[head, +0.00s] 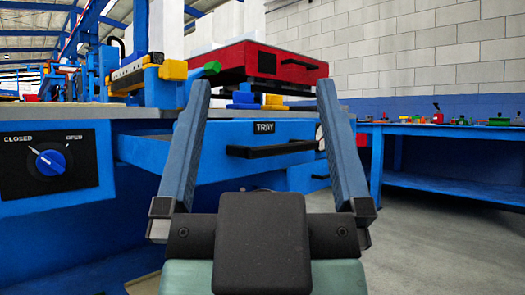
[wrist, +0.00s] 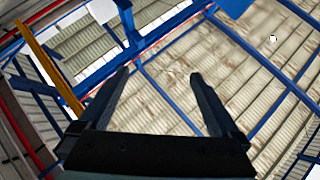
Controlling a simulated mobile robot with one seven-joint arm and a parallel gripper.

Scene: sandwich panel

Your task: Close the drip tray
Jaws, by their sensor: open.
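The drip tray (head: 296,131) is a blue drawer marked TRAY, with a black bar handle (head: 272,148) on its front. In the head view it stands pulled out from under the grey worktop. My gripper (head: 264,86) is open and empty, its two long fingers pointing up and spread on either side of the tray front as seen from the head. The left finger hides part of the tray. I cannot tell any contact. The wrist view shows the open fingers (wrist: 159,75) against the roof, with no tray there.
A dial (head: 50,163) marked CLOSED and OPEN sits on a black panel at left, its pointer toward upper left. A red box with a black handle (head: 299,64) is above the tray. A blue table (head: 445,131) with small parts stands at right. Grey floor is clear at lower right.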

